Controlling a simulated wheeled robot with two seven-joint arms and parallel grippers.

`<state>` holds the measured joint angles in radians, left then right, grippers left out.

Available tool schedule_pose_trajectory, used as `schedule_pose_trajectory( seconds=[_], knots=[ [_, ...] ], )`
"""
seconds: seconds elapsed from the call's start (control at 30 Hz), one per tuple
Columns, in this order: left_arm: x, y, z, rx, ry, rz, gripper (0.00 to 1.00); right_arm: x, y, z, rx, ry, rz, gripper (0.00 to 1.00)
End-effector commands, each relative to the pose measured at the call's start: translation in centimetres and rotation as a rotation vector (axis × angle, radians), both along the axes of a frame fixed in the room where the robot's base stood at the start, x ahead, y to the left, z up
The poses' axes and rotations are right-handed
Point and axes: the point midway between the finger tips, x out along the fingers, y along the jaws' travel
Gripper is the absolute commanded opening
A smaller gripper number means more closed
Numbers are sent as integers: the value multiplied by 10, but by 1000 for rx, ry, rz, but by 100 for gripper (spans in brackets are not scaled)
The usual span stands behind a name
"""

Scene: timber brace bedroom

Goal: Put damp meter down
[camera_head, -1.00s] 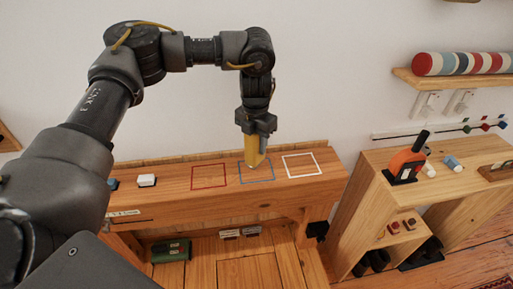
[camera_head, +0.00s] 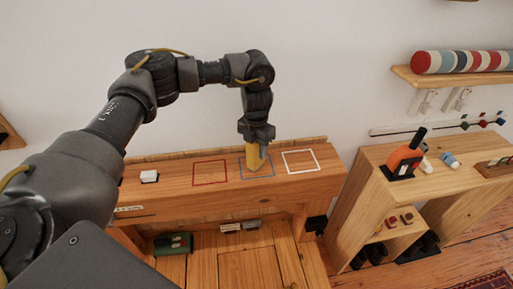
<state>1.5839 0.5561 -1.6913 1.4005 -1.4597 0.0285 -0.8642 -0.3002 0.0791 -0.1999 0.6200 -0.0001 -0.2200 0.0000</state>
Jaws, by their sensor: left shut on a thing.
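The damp meter (camera_head: 254,157) is a yellow, upright body in my left gripper (camera_head: 256,140). The gripper points straight down and is shut on it. The meter's lower end is at the blue outlined square (camera_head: 258,174) on the wooden bench (camera_head: 215,198); I cannot tell whether it touches the bench top. A red outlined square (camera_head: 210,181) lies to its left and a white outlined square (camera_head: 301,170) to its right, both empty. My right gripper is not in view.
A small white block (camera_head: 149,177) sits on the bench's left part. A second wooden unit (camera_head: 375,183) at right bears an orange tool (camera_head: 403,162) in a dark holder. A green box (camera_head: 174,243) lies below the bench. A striped roll (camera_head: 462,62) lies on the wall shelf.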

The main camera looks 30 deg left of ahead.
Motion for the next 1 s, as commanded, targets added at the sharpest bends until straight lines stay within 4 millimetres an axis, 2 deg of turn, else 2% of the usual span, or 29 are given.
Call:
schedule_pose_trajectory(
  seconds=[0.13,0.17,0.33,0.57,0.73,0.87,1.0],
  knots=[
    [0,0,-4,0,0,0,14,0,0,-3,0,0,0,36],
    [0,0,-4,0,0,0,38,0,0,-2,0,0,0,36],
    [0,0,-3,0,0,0,58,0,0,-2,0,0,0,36],
    [0,0,-3,0,0,0,58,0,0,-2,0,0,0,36],
    [1,0,7,0,-2,-2,58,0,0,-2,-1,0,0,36],
    [1,0,28,1,-5,-1,58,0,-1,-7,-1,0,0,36],
    [1,0,58,1,-6,-1,58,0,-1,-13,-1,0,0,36]
  ],
)
